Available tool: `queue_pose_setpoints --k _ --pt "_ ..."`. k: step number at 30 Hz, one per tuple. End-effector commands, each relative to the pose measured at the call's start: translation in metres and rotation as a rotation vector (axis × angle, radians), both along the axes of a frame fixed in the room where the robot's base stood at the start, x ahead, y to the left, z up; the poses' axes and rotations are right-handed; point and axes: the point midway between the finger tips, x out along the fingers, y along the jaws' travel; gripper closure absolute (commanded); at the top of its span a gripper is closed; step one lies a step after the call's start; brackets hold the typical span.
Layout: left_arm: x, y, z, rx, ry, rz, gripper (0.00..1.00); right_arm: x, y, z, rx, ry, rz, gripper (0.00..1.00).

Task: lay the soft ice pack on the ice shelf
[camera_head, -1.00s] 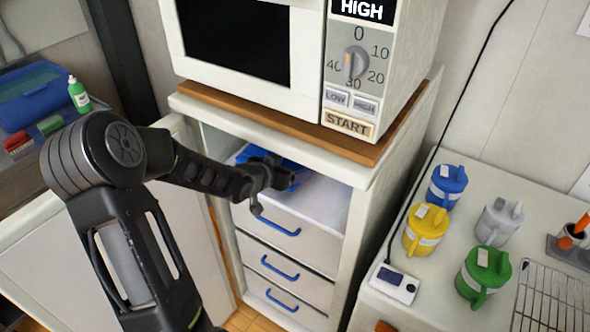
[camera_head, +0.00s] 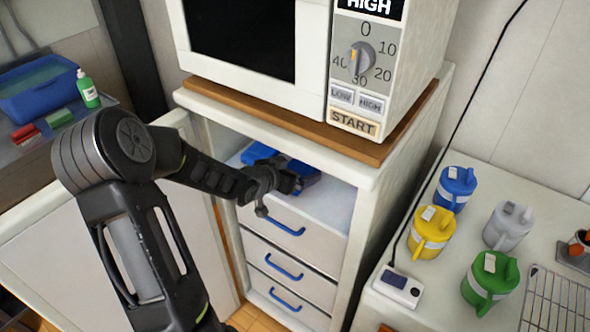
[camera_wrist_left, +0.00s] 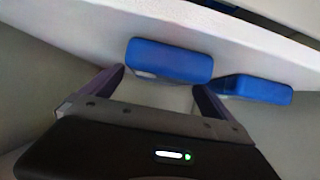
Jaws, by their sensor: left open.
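Two blue packs lie on the white ice shelf (camera_head: 335,208) inside the open cabinet under the microwave. One blue pack (camera_head: 257,152) is farther back and left; another blue piece (camera_head: 303,170) shows just beyond my gripper. I cannot tell from looks which is the soft ice pack. My left gripper (camera_head: 290,183) reaches in at the shelf's front, open. In the left wrist view, one rounded blue pack (camera_wrist_left: 170,60) lies just ahead of and between the parted fingers (camera_wrist_left: 158,82). The other blue pack (camera_wrist_left: 257,88) lies to the right, outside the fingers. My right gripper is not in view.
The cabinet door (camera_head: 150,240) stands open at the left, beside my left arm. Drawers with blue handles (camera_head: 283,267) are below the shelf. The microwave (camera_head: 300,50) sits above. Lidded mugs (camera_head: 432,235) stand on the right counter.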

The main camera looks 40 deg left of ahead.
Motion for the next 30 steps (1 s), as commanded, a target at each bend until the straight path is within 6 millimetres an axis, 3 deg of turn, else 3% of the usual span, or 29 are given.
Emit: queue_pose_setpoints --k 8,21,30 --pt "-0.014 0.001 0.012 0.004 0.000 0.003 0.01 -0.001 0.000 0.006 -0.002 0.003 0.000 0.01" --pt "-0.088 -0.002 0.053 0.004 0.000 0.000 0.01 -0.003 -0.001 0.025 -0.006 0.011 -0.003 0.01" --pt "-0.106 -0.003 0.060 -0.001 -0.001 0.000 0.01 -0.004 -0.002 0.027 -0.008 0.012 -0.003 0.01"
